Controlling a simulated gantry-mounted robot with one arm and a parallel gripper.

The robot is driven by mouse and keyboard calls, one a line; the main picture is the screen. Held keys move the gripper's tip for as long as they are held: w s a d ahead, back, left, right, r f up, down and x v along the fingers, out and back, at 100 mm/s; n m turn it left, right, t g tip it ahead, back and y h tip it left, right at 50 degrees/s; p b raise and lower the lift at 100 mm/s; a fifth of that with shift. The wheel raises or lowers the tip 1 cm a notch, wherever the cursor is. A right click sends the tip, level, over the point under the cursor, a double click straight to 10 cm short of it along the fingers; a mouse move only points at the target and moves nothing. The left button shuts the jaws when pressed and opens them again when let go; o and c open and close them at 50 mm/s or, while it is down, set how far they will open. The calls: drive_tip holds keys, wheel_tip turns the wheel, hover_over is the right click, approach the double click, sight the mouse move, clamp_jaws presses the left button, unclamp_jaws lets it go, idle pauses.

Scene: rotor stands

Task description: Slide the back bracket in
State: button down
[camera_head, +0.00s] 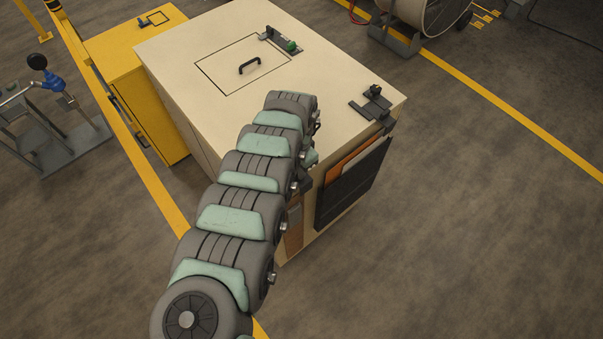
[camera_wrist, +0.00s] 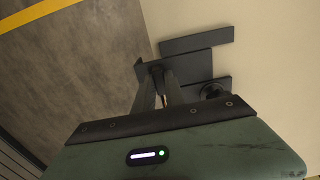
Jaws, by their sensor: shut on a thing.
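In the wrist view, my gripper (camera_wrist: 157,72) is shut on a dark grey bracket (camera_wrist: 192,65) with a flat plate. The bracket is at the edge of the beige cabinet top. A dark bar (camera_wrist: 197,39) lies along one side of the plate, and a fixture with a round black knob (camera_wrist: 212,89) is on the other. Whether the plate touches either is unclear. The fingers hide part of the bracket. In the head view my arm hides the gripper. That view shows a fixture with a green knob (camera_head: 291,46) at the back and a dark fixture (camera_head: 373,95) at the right.
The beige cabinet (camera_head: 208,43) has a hatch with a black handle (camera_head: 249,66). A dark holder (camera_head: 352,187) hangs on its side. A yellow cabinet (camera_head: 125,52) and a yellow rail stand to the left. Open floor (camera_head: 480,220) lies to the right.

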drive_tip(key=shift+w+a+f+b, duration=0.15)
drive_tip(key=shift+w+a+b, duration=0.2)
drive_tip(key=shift+w+b, duration=0.2)
drive_tip(key=shift+w+a+f+b, duration=0.1)
drive_tip(key=shift+w+a+b, duration=0.25)
drive_tip(key=shift+w+b, duration=0.15)
drive_tip(key=shift+w+a+r, duration=0.15)
drive_tip(key=shift+a, duration=0.1)
drive_tip(key=shift+r, duration=0.1)
drive_tip(key=c, duration=1.4)
unclamp_jaws()
drive_tip(key=shift+a, duration=0.1)
drive_tip(key=shift+r, duration=0.15)
